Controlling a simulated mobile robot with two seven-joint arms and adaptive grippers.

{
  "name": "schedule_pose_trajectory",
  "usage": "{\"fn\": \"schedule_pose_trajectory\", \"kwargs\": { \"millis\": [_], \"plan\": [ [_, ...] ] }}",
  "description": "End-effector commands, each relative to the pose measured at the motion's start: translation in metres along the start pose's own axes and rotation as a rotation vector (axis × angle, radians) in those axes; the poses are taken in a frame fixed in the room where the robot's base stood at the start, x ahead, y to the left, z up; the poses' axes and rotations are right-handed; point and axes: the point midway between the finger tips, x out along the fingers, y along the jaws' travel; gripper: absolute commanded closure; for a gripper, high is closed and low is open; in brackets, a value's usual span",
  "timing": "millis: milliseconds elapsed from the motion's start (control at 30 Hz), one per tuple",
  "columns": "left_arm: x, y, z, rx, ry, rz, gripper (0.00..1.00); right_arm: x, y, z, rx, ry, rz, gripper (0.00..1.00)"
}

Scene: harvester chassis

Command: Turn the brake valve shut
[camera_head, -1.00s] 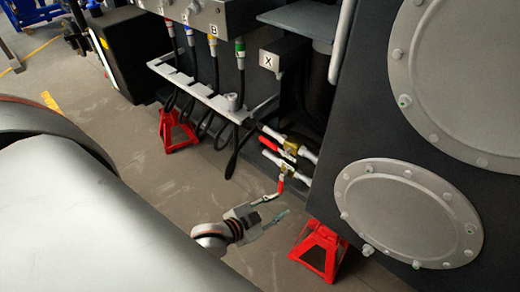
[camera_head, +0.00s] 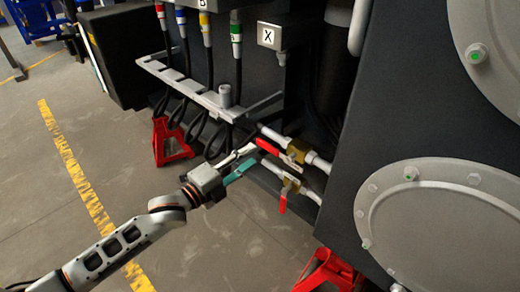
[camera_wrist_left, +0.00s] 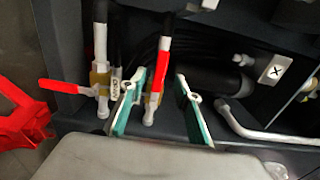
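Two brass-bodied valves sit on pale pipes low on the dark chassis. The upper valve (camera_head: 297,151) has a red handle (camera_head: 268,146) lying along its pipe. The lower valve (camera_head: 291,183) has its red handle (camera_head: 283,203) hanging down, across its pipe. My left gripper (camera_head: 249,160) is open beside the upper handle. In the left wrist view its teal-faced fingers (camera_wrist_left: 159,98) stand on either side of that handle (camera_wrist_left: 160,68), with gaps. The other handle (camera_wrist_left: 65,86) lies outside them. A small label (camera_wrist_left: 114,88) there is too small to read surely. My right gripper is out of view.
A grey hose bracket (camera_head: 195,92) with several black hoses is above left. A box marked X (camera_head: 284,37) is above. Red stands (camera_head: 330,272) support the chassis. A large round cover (camera_head: 430,225) is at right. Floor at left is open.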

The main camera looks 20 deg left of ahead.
Motion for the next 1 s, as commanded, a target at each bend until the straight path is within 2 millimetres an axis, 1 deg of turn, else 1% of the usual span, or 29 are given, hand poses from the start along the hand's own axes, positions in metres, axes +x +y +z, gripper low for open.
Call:
{"fn": "schedule_pose_trajectory", "kwargs": {
  "millis": [167,400,500,700,967,1000],
  "plan": [
    [0.019,-0.001,0.0,-0.003,0.0,-0.004,0.67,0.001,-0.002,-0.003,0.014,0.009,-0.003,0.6],
    [0.052,0.001,-0.001,-0.005,0.0,0.0,0.67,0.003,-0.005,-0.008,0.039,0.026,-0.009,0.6],
    [0.062,0.001,-0.001,-0.005,0.0,0.001,0.67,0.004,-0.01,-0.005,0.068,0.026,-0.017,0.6],
    [0.073,-0.001,-0.001,-0.004,0.0,-0.001,0.67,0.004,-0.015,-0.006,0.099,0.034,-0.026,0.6],
    [0.075,-0.002,-0.001,-0.003,0.0,-0.002,0.67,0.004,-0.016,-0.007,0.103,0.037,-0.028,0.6],
    [0.075,-0.002,-0.001,-0.003,0.0,-0.002,0.7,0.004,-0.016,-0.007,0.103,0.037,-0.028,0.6]
  ]
}}
